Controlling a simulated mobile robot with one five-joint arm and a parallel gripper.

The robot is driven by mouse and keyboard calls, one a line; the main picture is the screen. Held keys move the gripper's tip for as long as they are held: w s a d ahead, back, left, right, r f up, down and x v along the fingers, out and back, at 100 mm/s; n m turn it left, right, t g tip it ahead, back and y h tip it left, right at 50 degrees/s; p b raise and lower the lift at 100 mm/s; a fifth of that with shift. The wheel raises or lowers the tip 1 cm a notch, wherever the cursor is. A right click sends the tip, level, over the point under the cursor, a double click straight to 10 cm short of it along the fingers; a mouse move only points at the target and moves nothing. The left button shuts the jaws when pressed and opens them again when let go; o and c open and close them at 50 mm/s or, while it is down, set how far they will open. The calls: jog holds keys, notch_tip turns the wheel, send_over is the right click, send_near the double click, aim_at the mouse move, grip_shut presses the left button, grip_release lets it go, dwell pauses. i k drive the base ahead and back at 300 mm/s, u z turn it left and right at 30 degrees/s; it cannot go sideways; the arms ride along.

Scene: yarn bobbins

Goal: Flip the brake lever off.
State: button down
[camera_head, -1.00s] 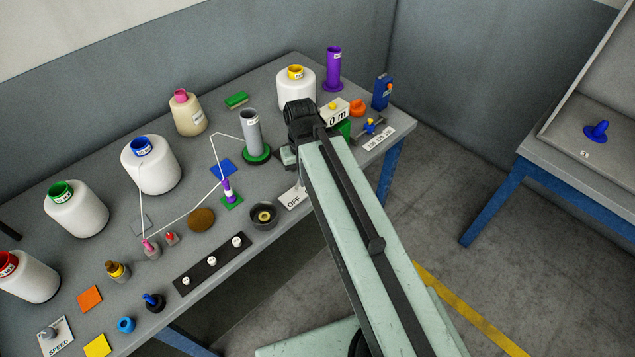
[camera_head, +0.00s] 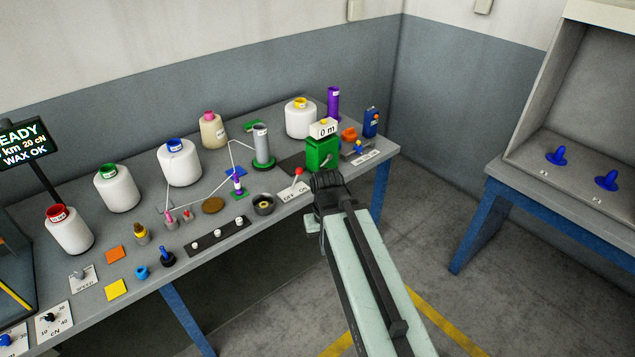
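The brake lever (camera_head: 298,175) has a red ball on top and stands at the table's front edge, beside a white plate (camera_head: 287,198) marked OFF and ON. I cannot tell clearly which mark it leans toward. My arm reaches up from the bottom right, its dark joint just right of the plate and apart from the lever in the picture. My gripper's fingers are not visible, so I cannot tell whether they are open or shut.
A green counter box (camera_head: 322,153) reading 0 m stands behind the lever. Several yarn bobbins line the back. Open floor lies right of the table (camera_head: 374,166).

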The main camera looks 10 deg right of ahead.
aim_at(299, 171)
jog(key=u, duration=0.4)
jog(key=i, duration=1.05)
jog(key=u, duration=0.55)
jog(key=k, duration=0.8)
jog(key=u, duration=0.15)
jog(key=i, duration=0.85)
jog(key=z, duration=0.05)
